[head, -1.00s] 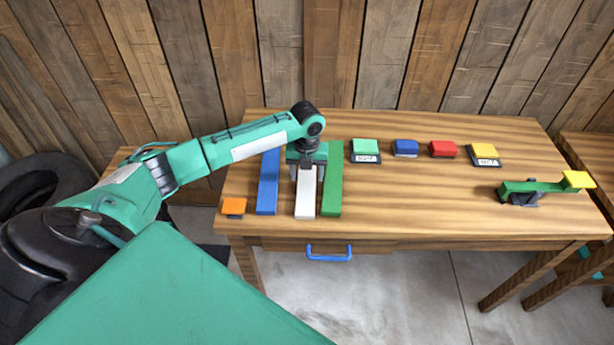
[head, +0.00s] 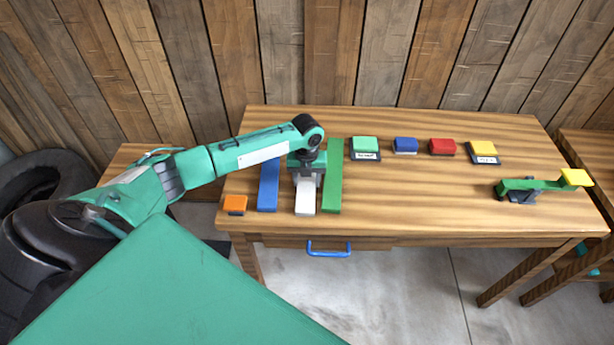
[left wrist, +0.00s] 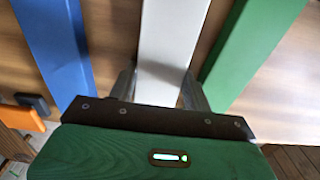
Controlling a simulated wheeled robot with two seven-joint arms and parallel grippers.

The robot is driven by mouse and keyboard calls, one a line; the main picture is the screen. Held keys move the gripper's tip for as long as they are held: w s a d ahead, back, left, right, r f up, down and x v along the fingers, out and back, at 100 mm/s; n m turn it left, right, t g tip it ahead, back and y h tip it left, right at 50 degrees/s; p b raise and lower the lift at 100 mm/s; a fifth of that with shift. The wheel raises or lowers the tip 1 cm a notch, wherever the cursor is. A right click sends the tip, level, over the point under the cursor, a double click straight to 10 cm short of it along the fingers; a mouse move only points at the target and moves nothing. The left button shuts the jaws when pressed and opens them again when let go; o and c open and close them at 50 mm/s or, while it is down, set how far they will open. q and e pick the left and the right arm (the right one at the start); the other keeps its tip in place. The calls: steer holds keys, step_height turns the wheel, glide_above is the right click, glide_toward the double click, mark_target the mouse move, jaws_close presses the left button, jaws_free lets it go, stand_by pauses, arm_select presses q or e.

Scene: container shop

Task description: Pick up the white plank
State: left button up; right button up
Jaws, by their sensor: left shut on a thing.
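The white plank (head: 305,199) lies between a blue plank and a green plank on the wooden table in the head view. My left gripper (head: 308,178) is over the plank's middle, with its fingers down on either side. In the left wrist view the white plank (left wrist: 170,45) runs between the two fingers of the left gripper (left wrist: 160,90), which is shut on it. The gripper hides part of the plank in the head view. I cannot tell whether the plank is clear of the table. My right gripper is not in view.
The blue plank (head: 269,183) and green plank (head: 333,180) lie close on either side. An orange block (head: 235,203) is at the table's left edge. Several coloured blocks, such as the red one (head: 442,146), line the back. A green seesaw (head: 530,186) stands right. The table's front middle (head: 420,205) is clear.

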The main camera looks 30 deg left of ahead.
mark_target(307, 181)
arm_select(q)
steer(key=shift+r, duration=0.1)
